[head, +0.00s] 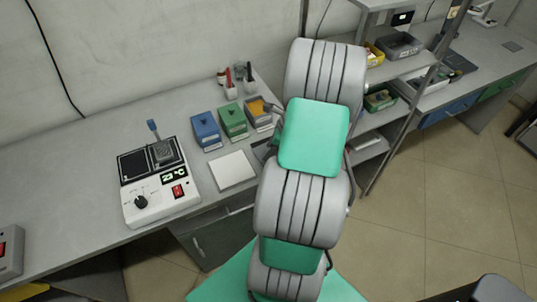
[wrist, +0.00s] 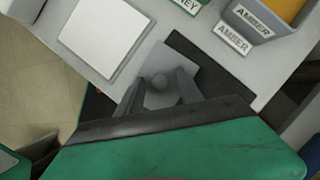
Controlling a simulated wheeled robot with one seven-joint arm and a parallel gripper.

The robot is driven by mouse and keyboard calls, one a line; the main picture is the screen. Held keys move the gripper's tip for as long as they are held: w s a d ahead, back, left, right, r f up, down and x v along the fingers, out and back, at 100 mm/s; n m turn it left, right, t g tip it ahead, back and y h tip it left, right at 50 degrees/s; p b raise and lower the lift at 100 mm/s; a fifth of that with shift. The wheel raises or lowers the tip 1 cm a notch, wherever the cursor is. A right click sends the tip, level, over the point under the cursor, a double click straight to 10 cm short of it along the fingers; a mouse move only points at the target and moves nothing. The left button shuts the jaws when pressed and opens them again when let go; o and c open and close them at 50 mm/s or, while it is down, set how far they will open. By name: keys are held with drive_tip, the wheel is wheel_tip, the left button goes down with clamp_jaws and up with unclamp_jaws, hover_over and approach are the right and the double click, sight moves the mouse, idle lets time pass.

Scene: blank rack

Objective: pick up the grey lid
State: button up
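Gaps show between the knob and the fingers, and I cannot tell how deep the fingertips reach. In the head view my arm hides the gripper and most of the lid.
A white square plate (head: 233,170) lies left of the pad. Behind are a blue bin (head: 206,131), a green bin (head: 233,123) and a grey bin (head: 258,113) labelled AMBER. A white heater device (head: 160,196) stands at left. A shelf rack (head: 399,68) stands at right.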

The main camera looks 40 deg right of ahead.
clamp_jaws()
drive_tip(key=shift+r, duration=0.15)
idle(0.4)
